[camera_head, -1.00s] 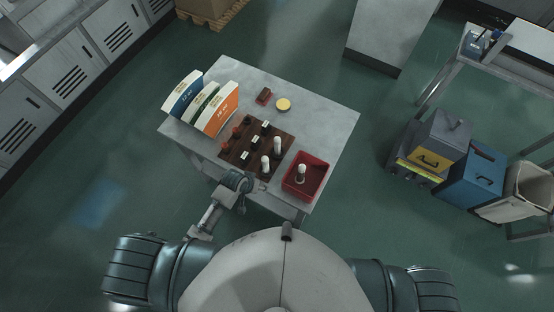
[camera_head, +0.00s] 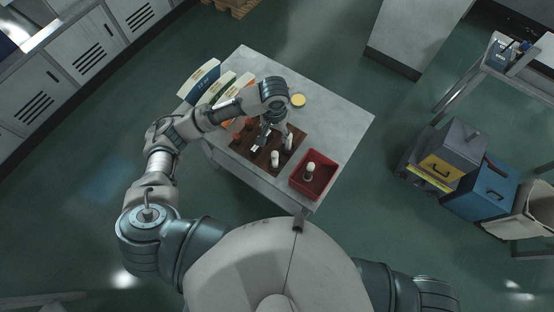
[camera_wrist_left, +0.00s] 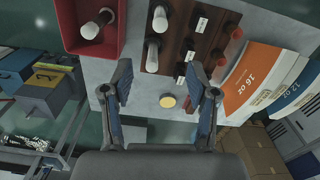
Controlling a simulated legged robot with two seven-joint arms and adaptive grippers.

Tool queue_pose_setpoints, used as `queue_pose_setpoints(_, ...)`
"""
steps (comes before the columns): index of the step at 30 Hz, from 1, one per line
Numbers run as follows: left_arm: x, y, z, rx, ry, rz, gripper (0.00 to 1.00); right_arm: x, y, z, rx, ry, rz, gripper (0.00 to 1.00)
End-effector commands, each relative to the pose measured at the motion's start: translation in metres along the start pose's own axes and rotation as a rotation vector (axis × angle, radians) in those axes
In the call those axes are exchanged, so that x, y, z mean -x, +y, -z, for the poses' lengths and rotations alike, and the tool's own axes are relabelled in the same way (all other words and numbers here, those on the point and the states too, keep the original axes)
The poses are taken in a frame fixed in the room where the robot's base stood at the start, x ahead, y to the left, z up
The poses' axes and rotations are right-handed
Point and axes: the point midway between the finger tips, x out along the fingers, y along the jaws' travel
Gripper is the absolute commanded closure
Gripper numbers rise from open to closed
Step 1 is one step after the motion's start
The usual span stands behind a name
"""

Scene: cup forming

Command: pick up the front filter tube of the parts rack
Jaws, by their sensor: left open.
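The parts rack (camera_head: 247,152) is a dark wooden board on the table, holding white filter tubes and dark and red-brown pieces. The front white filter tube (camera_head: 275,158) stands upright near its front right side; another white tube (camera_head: 288,143) stands just behind it. In the left wrist view the two appear as the front tube (camera_wrist_left: 160,18) at the top edge and the rear tube (camera_wrist_left: 152,55) below it. My left gripper (camera_head: 270,134) is over the rack, close to the tubes. Its fingers (camera_wrist_left: 159,92) are spread with nothing between them. My right gripper is out of view.
A red tray (camera_head: 327,187) holding one white tube (camera_head: 310,169) stands right of the rack. A yellow disc (camera_head: 298,100) lies behind. Cup-size boards (camera_head: 199,82) stand at the table's left. The table's back right (camera_head: 345,120) is clear.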

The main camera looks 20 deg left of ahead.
Motion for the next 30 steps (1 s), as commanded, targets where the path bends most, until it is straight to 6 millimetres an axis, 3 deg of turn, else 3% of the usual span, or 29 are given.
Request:
queue_pose_setpoints(12,-0.094,0.001,0.000,0.000,-0.001,-0.001,0.41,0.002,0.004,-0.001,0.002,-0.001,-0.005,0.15)
queue_pose_setpoints(20,-0.116,0.003,0.001,-0.003,0.000,0.000,0.41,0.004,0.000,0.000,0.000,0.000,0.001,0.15)
queue_pose_setpoints(30,-0.161,0.004,0.003,-0.002,0.002,-0.001,0.41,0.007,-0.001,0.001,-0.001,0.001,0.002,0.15)
